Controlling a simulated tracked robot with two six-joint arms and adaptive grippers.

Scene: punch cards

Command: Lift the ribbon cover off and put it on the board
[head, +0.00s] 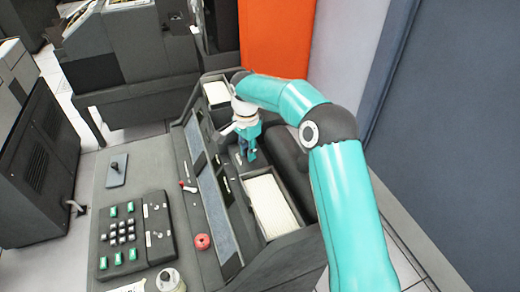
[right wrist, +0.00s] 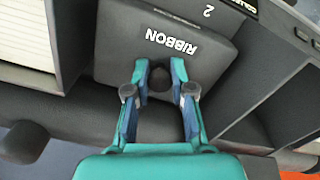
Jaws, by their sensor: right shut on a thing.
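The ribbon cover (right wrist: 180,50) is a dark grey plate lettered RIBBON in the right wrist view, with a dark round knob on its near part. My right gripper (right wrist: 160,75) is shut on that knob, one finger on each side. In the head view the right gripper (head: 249,154) points down between two card trays, over the cover, which it and the arm partly hide. I cannot tell whether the cover is raised. A small blue-grey board (head: 116,171) with a short upright peg lies on the desk at left. My left gripper is out of view.
A tray of cream cards (head: 268,205) is in front of the gripper, and a smaller card tray (head: 216,93) is behind it. Grey desktop around the board is clear.

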